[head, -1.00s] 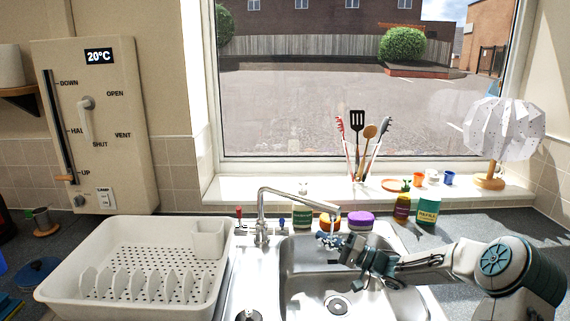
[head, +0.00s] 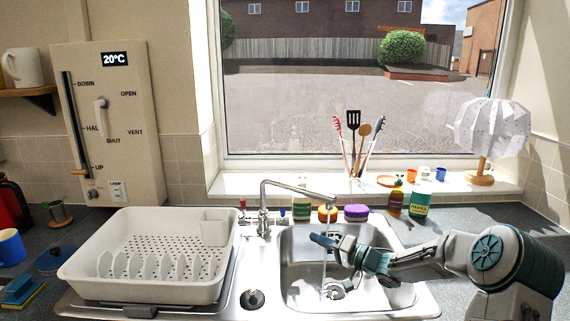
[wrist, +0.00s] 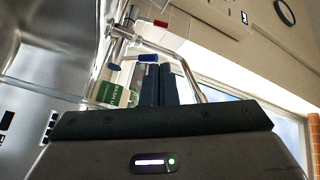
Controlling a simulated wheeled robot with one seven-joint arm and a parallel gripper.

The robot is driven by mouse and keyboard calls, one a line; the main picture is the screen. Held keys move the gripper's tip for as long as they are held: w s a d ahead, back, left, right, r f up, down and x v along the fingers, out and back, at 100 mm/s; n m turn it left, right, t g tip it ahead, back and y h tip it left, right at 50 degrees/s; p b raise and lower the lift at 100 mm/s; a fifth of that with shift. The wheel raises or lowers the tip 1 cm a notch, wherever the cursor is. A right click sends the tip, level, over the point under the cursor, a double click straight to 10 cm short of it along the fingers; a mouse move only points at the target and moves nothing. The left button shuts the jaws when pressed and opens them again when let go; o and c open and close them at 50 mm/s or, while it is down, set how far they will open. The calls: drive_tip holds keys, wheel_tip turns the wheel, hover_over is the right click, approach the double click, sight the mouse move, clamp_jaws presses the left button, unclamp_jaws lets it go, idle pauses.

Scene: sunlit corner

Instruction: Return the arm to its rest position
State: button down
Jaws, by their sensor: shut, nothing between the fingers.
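My gripper (head: 324,241) is over the sink (head: 300,275), just below the end of the tap spout (head: 300,190). My arm reaches in from the right, bent and stretched low across the sink's right side. In the wrist view my gripper's two dark fingers (wrist: 157,84) lie side by side, shut with nothing between them. The chrome tap and its blue-marked handle (wrist: 146,58) show behind the fingers there. I cannot tell the exact gap between the fingertips and the spout.
A white dish rack (head: 140,225) stands left of the sink. Bottles and jars, including a purple-lidded one (head: 356,212), line the sink's back edge. A utensil holder and white lamp (head: 492,127) stand on the sill. Bare worktop (head: 470,215) lies behind my arm.

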drive_tip(key=s+d+r+g+h, duration=0.15)
drive_tip(key=s+d+h, duration=0.25)
drive_tip(key=s+h, duration=0.5)
drive_tip(key=s+d+r+g+h, duration=0.15)
drive_tip(key=s+d+h, duration=0.25)
drive_tip(key=s+h, duration=0.45)
drive_tip(key=s+a+g+y, duration=0.1)
drive_tip(key=s+g, duration=0.1)
drive_tip(key=s, duration=0.8)
drive_tip(key=s+a+f+g+y, duration=0.1)
drive_tip(key=s+a+g, duration=0.1)
drive_tip(key=s, duration=0.9)
drive_tip(key=shift+f+n+g, duration=0.15)
drive_tip(key=shift+n+g, duration=0.25)
drive_tip(key=shift+s, duration=0.15)
